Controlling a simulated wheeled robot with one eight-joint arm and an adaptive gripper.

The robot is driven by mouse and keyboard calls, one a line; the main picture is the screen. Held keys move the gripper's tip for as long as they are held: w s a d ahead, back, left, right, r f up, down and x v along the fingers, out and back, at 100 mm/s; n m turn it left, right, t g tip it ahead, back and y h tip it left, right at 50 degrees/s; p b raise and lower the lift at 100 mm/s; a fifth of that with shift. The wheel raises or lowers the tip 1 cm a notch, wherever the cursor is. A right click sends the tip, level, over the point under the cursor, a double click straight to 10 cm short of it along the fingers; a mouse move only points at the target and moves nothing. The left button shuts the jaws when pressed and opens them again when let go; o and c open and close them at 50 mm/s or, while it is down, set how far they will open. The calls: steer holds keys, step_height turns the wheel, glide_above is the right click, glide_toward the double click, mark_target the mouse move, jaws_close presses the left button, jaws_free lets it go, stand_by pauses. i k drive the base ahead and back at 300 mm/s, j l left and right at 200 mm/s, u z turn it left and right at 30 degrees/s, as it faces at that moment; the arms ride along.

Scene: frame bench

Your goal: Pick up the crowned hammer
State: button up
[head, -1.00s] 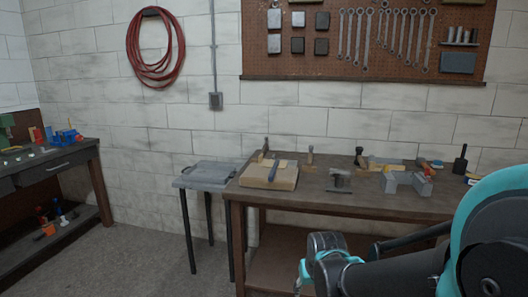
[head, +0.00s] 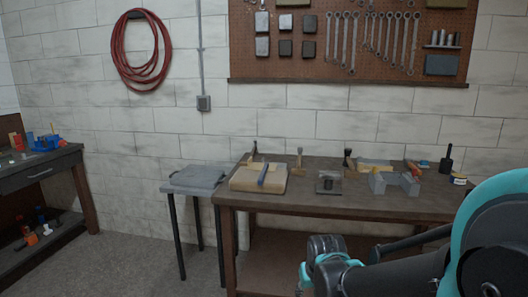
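I cannot tell for certain which piece is the crowned hammer; the tools on the workbench (head: 300,203) are small in the head view. Three small upright tools stand along its back: one at the left (head: 253,152), one with a light wooden part (head: 299,158) and one with a dark top (head: 348,158). A dark mallet-like tool (head: 446,160) stands upright at the right. My arm crosses the lower right, in front of the bench and apart from these tools. My gripper's fingers do not show.
A wooden block (head: 245,184) with a blue-grey bar (head: 263,174) lies at the bench's left. Grey metal blocks (head: 380,185) and a small tin (head: 459,180) are at the right. A grey-topped stand (head: 178,188) adjoins the bench. Floor (head: 125,270) at left is clear.

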mark_target(253, 154)
steer(key=i+j+z, duration=0.1)
steer(key=j+z, duration=0.25)
steer(key=i+j+z, duration=0.1)
steer(key=j+z, duration=0.25)
steer(key=i+j+z, duration=0.2)
steer(key=j, duration=0.95)
steer(key=j+z, duration=0.2)
steer(key=j, duration=0.95)
